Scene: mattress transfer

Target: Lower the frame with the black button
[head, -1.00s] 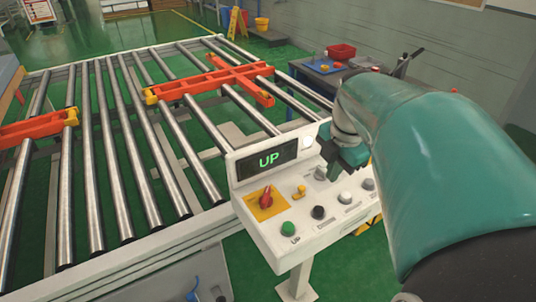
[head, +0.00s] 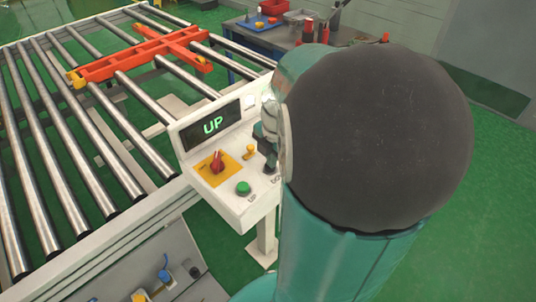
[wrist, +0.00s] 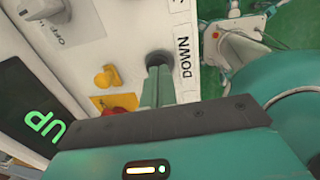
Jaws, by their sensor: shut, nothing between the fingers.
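The white control panel (head: 240,210) shows a green "UP" on its display (head: 212,126); the display also shows in the wrist view (wrist: 35,115). The black button (wrist: 158,57) is beside the "DOWN" label (wrist: 184,58) in the wrist view; my arm hides it in the head view. My gripper (wrist: 158,75) is shut and empty, with its fingertips at the black button's near edge. I cannot tell whether they press it. My gripper (head: 265,150) also shows partly at the panel in the head view. The orange frame (head: 130,60) stands above the rollers.
The roller conveyor (head: 75,150) fills the left. A dark table (head: 290,38) with a red bin stands behind.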

